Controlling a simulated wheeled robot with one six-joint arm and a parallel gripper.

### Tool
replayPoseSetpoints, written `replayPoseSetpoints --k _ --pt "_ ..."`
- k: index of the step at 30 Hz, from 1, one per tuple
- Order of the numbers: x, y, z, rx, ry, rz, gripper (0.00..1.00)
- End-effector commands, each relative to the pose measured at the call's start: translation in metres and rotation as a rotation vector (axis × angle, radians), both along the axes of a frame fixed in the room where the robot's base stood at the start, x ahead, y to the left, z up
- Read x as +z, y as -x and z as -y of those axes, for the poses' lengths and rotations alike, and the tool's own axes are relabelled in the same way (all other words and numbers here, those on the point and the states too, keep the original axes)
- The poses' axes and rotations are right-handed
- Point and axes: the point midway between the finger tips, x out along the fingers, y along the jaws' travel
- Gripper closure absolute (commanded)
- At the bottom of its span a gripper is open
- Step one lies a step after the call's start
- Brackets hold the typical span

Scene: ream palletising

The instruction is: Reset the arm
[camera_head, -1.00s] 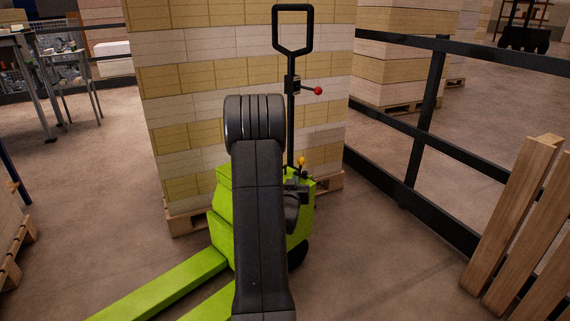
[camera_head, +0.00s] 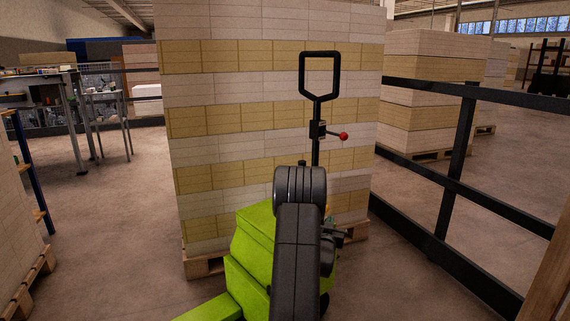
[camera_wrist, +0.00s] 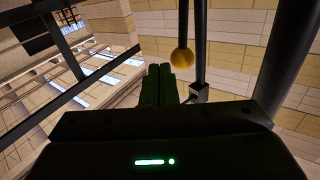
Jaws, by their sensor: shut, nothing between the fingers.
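My arm (camera_head: 297,245) rises in the lower middle of the head view, with its rounded dark joint on top. My gripper is not visible in the head view. In the wrist view my gripper (camera_wrist: 160,84) shows as two dark fingers side by side, shut and empty. Beyond the fingers hang a dark post and a yellow ball-shaped knob (camera_wrist: 182,60). They look apart from the fingers, but the distance is hard to judge.
A green pallet truck (camera_head: 250,250) with a black loop handle (camera_head: 320,75) stands behind my arm. A tall stack of reams (camera_head: 270,120) on a pallet is behind it. A black railing (camera_head: 460,150) runs along the right. Floor is open at left.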

Motion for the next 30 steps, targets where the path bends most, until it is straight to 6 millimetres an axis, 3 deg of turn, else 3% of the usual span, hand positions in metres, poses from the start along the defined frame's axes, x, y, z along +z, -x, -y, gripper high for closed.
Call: replayPoseSetpoints --k 4,19,30 --pt "-0.008 0.006 0.005 0.001 -0.04 0.047 1.0" --pt "-0.008 0.009 0.007 0.003 -0.064 0.076 1.0" --pt "0.01 -0.007 -0.005 -0.003 0.033 -0.035 1.0"
